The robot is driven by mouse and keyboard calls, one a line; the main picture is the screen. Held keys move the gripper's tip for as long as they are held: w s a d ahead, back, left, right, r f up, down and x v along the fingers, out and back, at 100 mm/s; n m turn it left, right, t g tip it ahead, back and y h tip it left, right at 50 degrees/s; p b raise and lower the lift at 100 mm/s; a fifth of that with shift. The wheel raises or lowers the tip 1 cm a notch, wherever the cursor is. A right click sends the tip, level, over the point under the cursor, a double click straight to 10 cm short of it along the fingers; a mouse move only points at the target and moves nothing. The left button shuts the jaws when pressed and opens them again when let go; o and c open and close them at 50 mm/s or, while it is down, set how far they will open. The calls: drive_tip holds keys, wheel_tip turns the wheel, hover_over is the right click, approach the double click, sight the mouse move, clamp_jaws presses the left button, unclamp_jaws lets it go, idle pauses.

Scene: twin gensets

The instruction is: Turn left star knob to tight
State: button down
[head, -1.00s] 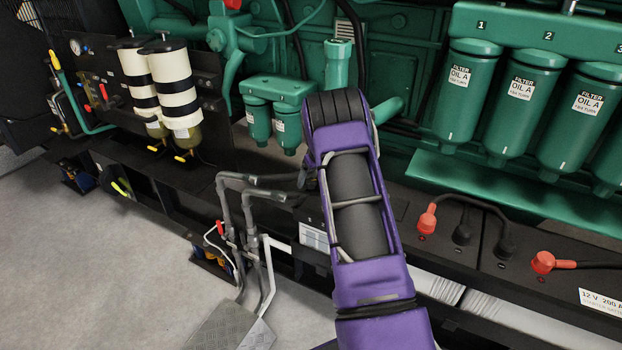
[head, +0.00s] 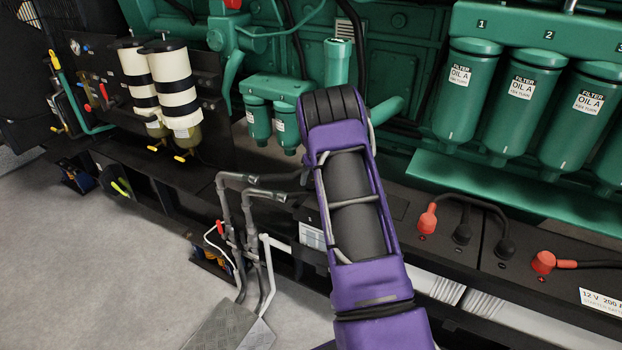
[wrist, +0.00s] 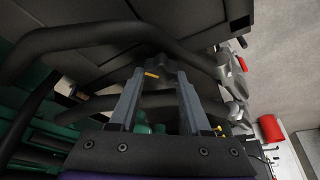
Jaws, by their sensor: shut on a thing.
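In the wrist view, my gripper (wrist: 160,80) has its two grey fingers on either side of a small dark knob (wrist: 165,68). The fingers are shut on this knob, which I take to be the left star knob. A short orange mark shows beside it, near the left fingertip. The knob's lobes are dark and hard to make out, and I cannot read how tight it is. In the head view, my purple arm hides the gripper and the knob.
Black curved pipes (wrist: 115,30) pass close around the gripper. In the head view, grey pipes (head: 228,205) stand left of my arm, and red-capped battery terminals (head: 427,218) lie right. Green oil filters (head: 467,90) stand behind at right. The floor (head: 90,270) at left is clear.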

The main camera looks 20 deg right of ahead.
drive_tip(key=m+h, duration=0.2)
drive_tip(key=m, duration=0.3)
drive_tip(key=shift+a, duration=0.1)
drive_tip(key=m+h, duration=0.1)
drive_tip(key=m, duration=0.1)
drive_tip(key=m+g, duration=0.1)
drive_tip(key=m, duration=0.2)
drive_tip(key=shift+f+m+g+h, duration=0.15)
drive_tip(key=shift+m+g+h, duration=0.15)
drive_tip(key=shift+h, duration=0.1)
drive_tip(key=m+g+b, duration=0.1)
drive_tip(key=m, duration=0.2)
drive_tip(key=shift+w+m+h+b, duration=0.1)
drive_tip(key=shift+m+h+b, duration=0.2)
drive_tip(key=shift+b, duration=0.05)
drive_tip(key=m+g+b, duration=0.1)
drive_tip(key=m, duration=0.2)
drive_tip(key=shift+m, duration=0.3)
drive_tip(key=shift+m+g+b, duration=0.45)
drive_tip(key=shift+m+g, duration=0.25)
drive_tip(key=shift+m, duration=0.5)
drive_tip(key=shift+w+m, duration=0.1)
drive_tip(key=shift+m, duration=0.3)
drive_tip(key=shift+a+m+g, duration=0.15)
drive_tip(key=shift+m+g, duration=0.15)
drive_tip(key=shift+m, duration=0.4)
